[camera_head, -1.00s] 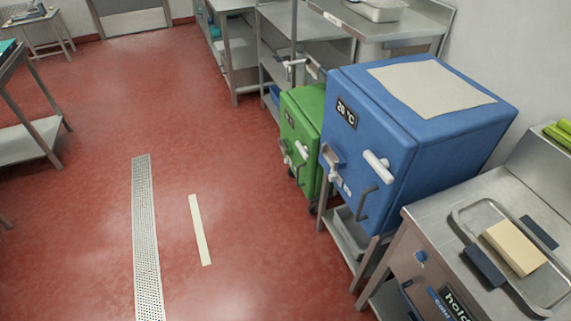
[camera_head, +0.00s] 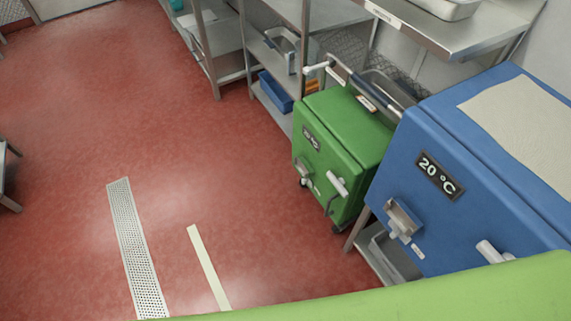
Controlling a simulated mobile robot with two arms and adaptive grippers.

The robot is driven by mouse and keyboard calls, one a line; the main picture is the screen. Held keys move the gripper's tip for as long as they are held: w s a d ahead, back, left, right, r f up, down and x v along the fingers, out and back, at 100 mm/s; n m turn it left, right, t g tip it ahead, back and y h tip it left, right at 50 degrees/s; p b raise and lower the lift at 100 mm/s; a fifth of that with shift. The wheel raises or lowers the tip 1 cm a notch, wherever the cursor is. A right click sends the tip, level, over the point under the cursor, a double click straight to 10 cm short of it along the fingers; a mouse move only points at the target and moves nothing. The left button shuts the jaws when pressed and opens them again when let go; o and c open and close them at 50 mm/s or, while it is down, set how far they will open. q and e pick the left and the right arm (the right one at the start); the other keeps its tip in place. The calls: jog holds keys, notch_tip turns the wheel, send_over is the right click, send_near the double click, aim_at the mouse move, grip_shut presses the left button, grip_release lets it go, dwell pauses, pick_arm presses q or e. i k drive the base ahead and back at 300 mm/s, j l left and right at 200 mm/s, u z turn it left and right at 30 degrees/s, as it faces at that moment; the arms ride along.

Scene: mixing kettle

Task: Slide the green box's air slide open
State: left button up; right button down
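The green box (camera_head: 347,145) stands on the floor to the right of the middle, left of the blue box. Its front carries a small dark label (camera_head: 311,139), a white handle (camera_head: 337,184) and a small grey metal fitting (camera_head: 303,168) at the left; I cannot tell whether this fitting is the air slide or how it is set. A grey push bar with a white end runs along its top back. Neither of my grippers shows in the head view.
The blue box (camera_head: 480,190), marked 20 °C, stands close on the right with a projecting metal fitting (camera_head: 401,219) and a white handle. A light green surface (camera_head: 450,300) fills the bottom right. Steel shelves (camera_head: 220,50) stand behind. Red floor (camera_head: 200,130) is open at left.

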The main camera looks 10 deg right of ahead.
aim_at(305, 181)
jog(key=i+j, duration=0.3)
jog(key=i, duration=0.15)
jog(key=i+j, duration=0.35)
jog(key=i, duration=0.1)
